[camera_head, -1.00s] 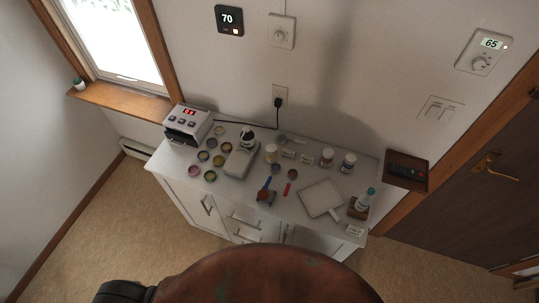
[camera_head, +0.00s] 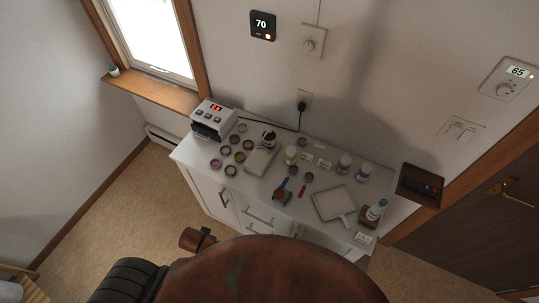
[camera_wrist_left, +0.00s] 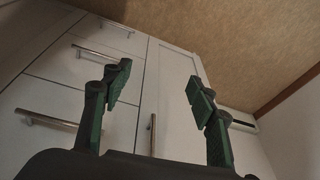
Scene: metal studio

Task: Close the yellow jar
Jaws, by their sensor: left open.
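Several small round jars or lids with coloured tops stand at the left of the white cabinet top (camera_head: 300,205) in the head view. A yellow-looking one (camera_head: 231,171) is near the front edge, and another yellowish one (camera_head: 240,157) is just behind it. They are too small to tell which are open jars and which are lids. My left gripper (camera_wrist_left: 155,95) shows in the left wrist view, open and empty. It faces the white drawer and door fronts, below the top, with no jar between its fingers. My right gripper is out of view.
A grey device with a red display (camera_head: 213,118) stands at the back left of the top. Drawer handles (camera_wrist_left: 50,118) stick out.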

